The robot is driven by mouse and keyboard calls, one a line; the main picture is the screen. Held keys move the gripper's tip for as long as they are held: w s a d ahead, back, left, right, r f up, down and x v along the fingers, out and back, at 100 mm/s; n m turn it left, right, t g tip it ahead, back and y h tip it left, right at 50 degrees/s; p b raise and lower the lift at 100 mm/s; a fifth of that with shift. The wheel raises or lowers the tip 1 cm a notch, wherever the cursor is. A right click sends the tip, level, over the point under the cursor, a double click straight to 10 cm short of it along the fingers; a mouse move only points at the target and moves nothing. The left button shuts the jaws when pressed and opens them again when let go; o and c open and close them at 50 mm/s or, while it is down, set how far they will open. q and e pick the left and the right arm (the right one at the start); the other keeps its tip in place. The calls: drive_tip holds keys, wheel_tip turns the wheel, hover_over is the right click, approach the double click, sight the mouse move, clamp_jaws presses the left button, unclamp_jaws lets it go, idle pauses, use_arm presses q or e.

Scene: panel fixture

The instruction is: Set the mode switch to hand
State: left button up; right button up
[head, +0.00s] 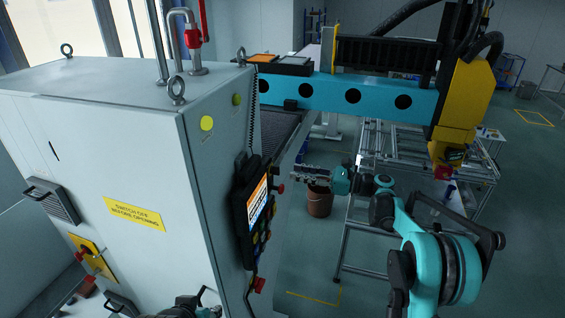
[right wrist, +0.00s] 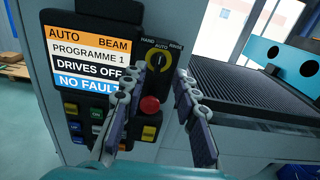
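The mode switch (right wrist: 159,60) is a dark knob on a round yellow plate, marked HAND, AUTO and RINSE, in the right wrist view. Its knob looks roughly upright, toward AUTO, and the panel screen (right wrist: 90,60) reads AUTO. My right gripper (right wrist: 160,73) is open and empty, its two fingers on either side of the switch in the picture, seemingly short of it. In the head view my right gripper (head: 293,172) is right of the control panel (head: 240,215), whose face is steeply angled. A dark and teal part of my left arm shows at the bottom edge; its fingers are unclear.
A red button (right wrist: 150,104) sits below the switch, between my fingers in the picture. Coloured keys (right wrist: 98,130) lie below the screen. A grey cabinet (head: 120,140) carries the panel. A teal beam (head: 350,95) and a ribbed dark bed (right wrist: 240,90) are beside it.

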sight(275, 170)
drive_tip(key=p+x, duration=0.1)
drive_tip(key=x, duration=0.5)
drive_tip(key=shift+a, duration=0.2)
clamp_jaws()
